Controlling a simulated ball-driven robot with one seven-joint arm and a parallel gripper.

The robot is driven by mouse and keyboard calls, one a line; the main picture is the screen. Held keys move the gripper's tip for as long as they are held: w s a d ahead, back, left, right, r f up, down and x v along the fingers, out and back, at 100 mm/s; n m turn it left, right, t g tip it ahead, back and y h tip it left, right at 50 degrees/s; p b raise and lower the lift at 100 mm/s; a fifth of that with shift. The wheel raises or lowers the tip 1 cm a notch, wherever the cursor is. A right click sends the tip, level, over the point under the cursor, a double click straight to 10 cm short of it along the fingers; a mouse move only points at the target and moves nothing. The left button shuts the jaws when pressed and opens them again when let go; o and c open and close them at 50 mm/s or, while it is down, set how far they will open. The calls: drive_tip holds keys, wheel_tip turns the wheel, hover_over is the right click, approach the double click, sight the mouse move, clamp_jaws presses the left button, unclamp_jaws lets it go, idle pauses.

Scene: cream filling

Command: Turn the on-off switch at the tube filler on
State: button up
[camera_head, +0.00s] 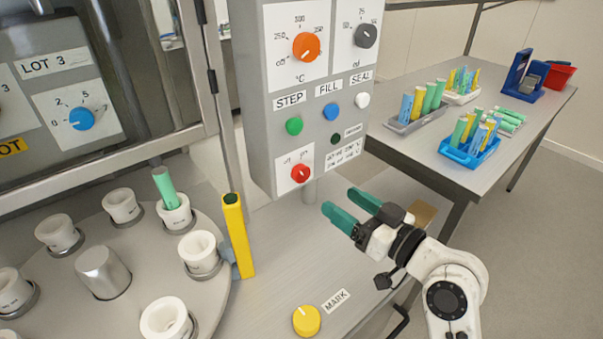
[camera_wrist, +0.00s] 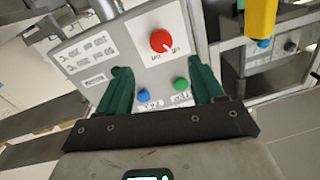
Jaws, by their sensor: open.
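The on-off switch is a red rotary knob (camera_head: 300,173) on a white plate at the lower left of the grey control panel (camera_head: 258,140). In the wrist view the panel looks upside down and the red knob (camera_wrist: 160,41) is beyond the fingertips, between their lines. My gripper (camera_head: 338,201) has green fingers and is open and empty. It is in front of the panel, below and to the right of the knob in the head view, and apart from it. In the wrist view both fingers of my gripper (camera_wrist: 160,74) show spread wide. The knob's small markings are hard to read.
Above the switch are a green button (camera_head: 294,126), a blue button (camera_head: 331,111) and a white button (camera_head: 362,100). A yellow post (camera_head: 238,236) and a turntable with white cups stand left. A yellow MARK knob (camera_head: 306,321) is in front. A side table holds tube racks.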

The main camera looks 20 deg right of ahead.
sight(304, 177)
drive_tip(key=p+x, duration=0.2)
drive_tip(key=x, duration=0.8)
drive_tip(key=c, duration=1.1)
